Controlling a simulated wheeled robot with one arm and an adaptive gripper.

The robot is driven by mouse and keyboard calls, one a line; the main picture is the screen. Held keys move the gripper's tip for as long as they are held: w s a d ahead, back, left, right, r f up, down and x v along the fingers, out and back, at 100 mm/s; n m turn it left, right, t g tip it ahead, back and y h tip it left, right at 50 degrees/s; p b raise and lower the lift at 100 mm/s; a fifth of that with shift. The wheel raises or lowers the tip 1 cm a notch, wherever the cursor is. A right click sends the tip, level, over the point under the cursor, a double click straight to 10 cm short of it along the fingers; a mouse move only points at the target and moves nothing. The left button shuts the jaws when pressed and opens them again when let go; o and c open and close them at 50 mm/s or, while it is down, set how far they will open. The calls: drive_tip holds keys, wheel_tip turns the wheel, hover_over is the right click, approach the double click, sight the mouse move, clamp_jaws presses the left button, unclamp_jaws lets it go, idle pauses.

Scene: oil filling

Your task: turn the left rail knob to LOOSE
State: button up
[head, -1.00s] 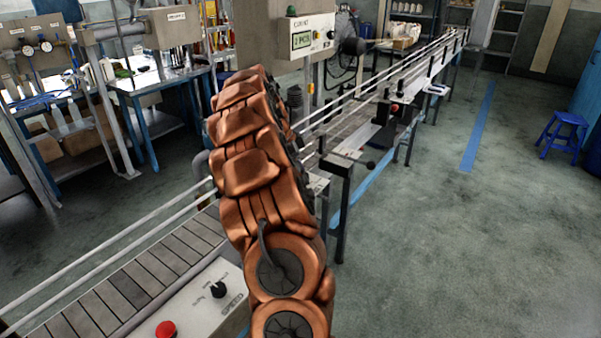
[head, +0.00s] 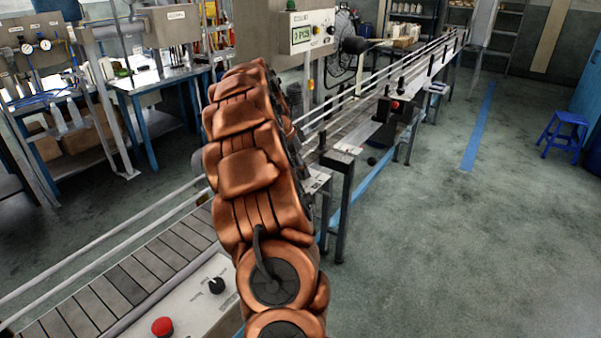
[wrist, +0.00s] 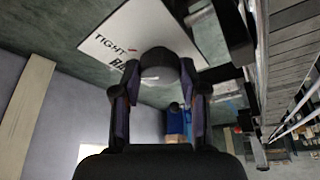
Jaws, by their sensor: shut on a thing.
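In the wrist view, a dark round rail knob (wrist: 160,62) sits in front of a white label plate (wrist: 165,28) that reads TIGHT and part of a second word. My gripper (wrist: 160,72) is shut on this knob, with one finger on each side of it. A small red mark shows on the plate beside the knob. The rest of the plate's lettering is hidden by the finger and knob, so I cannot read the knob's setting. In the head view my copper-coloured arm hides the gripper and the knob.
The conveyor (head: 120,284) runs from the lower left to the far back, with guard rails along it. A panel with a red button (head: 162,326) and a speed knob (head: 216,286) stands beside my arm. A blue stool (head: 562,132) is at the right. The floor between is clear.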

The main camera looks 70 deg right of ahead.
drive_tip(key=n+t+h+b, duration=0.1)
drive_tip(key=n+b, duration=0.2)
drive_tip(key=shift+f+n, duration=0.1)
drive_tip(key=shift+n, duration=0.2)
drive_tip(key=n+t+b, duration=0.1)
drive_tip(key=n+b, duration=0.1)
drive_tip(key=n, duration=0.1)
drive_tip(key=shift+a+n+h, duration=0.1)
drive_tip(key=shift+n+h, duration=0.2)
drive_tip(key=n+t+b, duration=0.1)
drive_tip(key=n+t, duration=0.1)
drive_tip(key=n, duration=0.2)
drive_tip(key=shift+s+n+b, duration=0.15)
drive_tip(key=shift+n+b, duration=0.15)
drive_tip(key=shift+b, duration=0.05)
drive_tip(key=shift+s+r+n+t+b, duration=0.15)
drive_tip(key=shift+n+t, duration=0.25)
drive_tip(key=shift+n, duration=0.5)
drive_tip(key=shift+w+r+n+t+b, duration=0.15)
drive_tip(key=shift+n+t, duration=0.25)
drive_tip(key=shift+n, duration=0.5)
drive_tip(key=shift+s+f+y, duration=0.1)
drive_tip(key=shift+s+y, duration=0.05)
drive_tip(key=shift+y, duration=0.25)
drive_tip(key=o, duration=1.1)
drive_tip(key=v, duration=1.2)
